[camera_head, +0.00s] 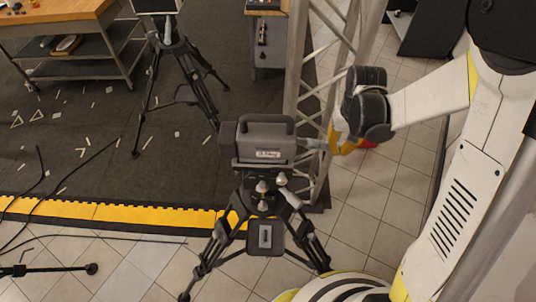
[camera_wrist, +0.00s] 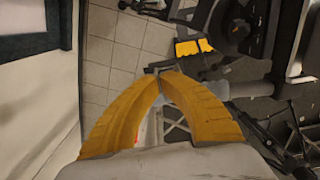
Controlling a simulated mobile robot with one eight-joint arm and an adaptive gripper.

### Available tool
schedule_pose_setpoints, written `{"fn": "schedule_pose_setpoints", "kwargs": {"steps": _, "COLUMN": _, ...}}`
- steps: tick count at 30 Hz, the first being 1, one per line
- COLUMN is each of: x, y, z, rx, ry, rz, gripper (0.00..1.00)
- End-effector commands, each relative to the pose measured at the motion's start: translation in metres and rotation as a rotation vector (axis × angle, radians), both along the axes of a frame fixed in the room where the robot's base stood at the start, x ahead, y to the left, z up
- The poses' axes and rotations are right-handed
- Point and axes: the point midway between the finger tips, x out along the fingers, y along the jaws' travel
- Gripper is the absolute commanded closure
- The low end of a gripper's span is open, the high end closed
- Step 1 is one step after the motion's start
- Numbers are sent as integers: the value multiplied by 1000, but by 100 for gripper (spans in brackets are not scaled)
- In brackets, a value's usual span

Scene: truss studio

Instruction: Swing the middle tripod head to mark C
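A grey camera-like head (camera_head: 264,140) with a top handle and a small white label sits on a black tripod (camera_head: 262,205) in the middle of the head view. A short grey bar (camera_head: 312,144) sticks out from its right side. My gripper (camera_head: 335,150) is at the right end of this bar. In the wrist view the yellow fingers of my gripper (camera_wrist: 160,74) arch together and their tips meet, with nothing clearly between them. A grey cylinder (camera_wrist: 250,89) lies right of the tips there. I cannot make out a mark C in either view.
A second tripod (camera_head: 170,65) stands behind on the dark carpet. A metal truss (camera_head: 310,100) rises just behind the head and my gripper. A wooden-topped bench (camera_head: 60,20) is at the back left. Black cables (camera_head: 40,180) lie on the left floor. Tiled floor (camera_head: 365,205) is open at right.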

Motion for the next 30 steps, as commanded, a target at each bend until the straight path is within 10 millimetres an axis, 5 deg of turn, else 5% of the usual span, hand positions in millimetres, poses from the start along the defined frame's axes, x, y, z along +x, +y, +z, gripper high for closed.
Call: {"fn": "schedule_pose_setpoints", "kwargs": {"steps": 30, "x": 0, "y": 0, "z": -43, "rx": 0, "ry": 0, "rz": 0, "gripper": 100}}
